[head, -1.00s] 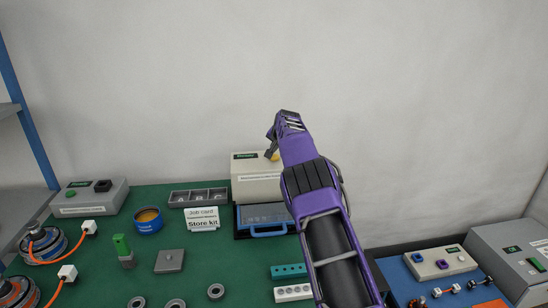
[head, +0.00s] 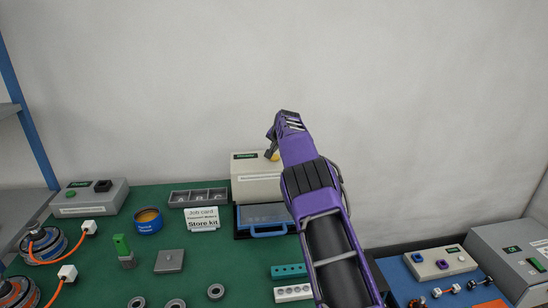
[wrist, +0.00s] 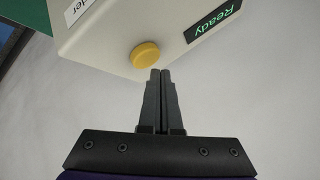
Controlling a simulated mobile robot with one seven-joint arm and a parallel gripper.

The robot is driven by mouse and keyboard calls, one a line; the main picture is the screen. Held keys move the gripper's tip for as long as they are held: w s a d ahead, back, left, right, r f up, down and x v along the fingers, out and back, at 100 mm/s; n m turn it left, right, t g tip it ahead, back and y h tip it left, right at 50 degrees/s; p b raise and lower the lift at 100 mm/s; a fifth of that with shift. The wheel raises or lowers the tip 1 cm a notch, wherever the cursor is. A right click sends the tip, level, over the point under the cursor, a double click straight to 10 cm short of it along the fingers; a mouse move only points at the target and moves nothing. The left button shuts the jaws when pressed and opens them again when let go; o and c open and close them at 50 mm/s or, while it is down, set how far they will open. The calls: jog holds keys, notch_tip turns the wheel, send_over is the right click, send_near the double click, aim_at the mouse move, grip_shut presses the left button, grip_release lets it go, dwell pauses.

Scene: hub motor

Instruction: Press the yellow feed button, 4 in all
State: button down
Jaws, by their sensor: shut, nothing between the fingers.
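The yellow feed button (wrist: 146,55) is on the face of a cream feeder box (wrist: 105,32) in the wrist view. The box has a small dark display (wrist: 214,19) reading "Ready" in green. My gripper (wrist: 158,72) is shut and empty, its fingertips close to the button's edge; I cannot tell whether they touch it. In the head view the feeder box (head: 252,185) stands at the back of the green bench, with the yellow button (head: 274,156) partly hidden by my gripper (head: 270,155).
A blue tray (head: 262,218) sits in front of the feeder box. A job card (head: 201,219), a grey compartment tray (head: 198,197) and a blue tin (head: 148,221) stand to its left. A grey control box (head: 90,196) is at far left. A plain wall rises behind.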

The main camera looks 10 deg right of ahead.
aim_at(273, 158)
jog(key=shift+f, duration=0.1)
dwell(0.4)
jog(key=shift+f, duration=0.3)
jog(key=shift+f, duration=0.6)
dwell(0.8)
jog(key=shift+r, duration=0.15)
jog(key=shift+r+p, duration=0.7)
jog(key=shift+r, duration=0.15)
jog(key=shift+r+p, duration=0.8)
jog(key=shift+r, duration=1.7)
jog(key=shift+a, duration=0.1)
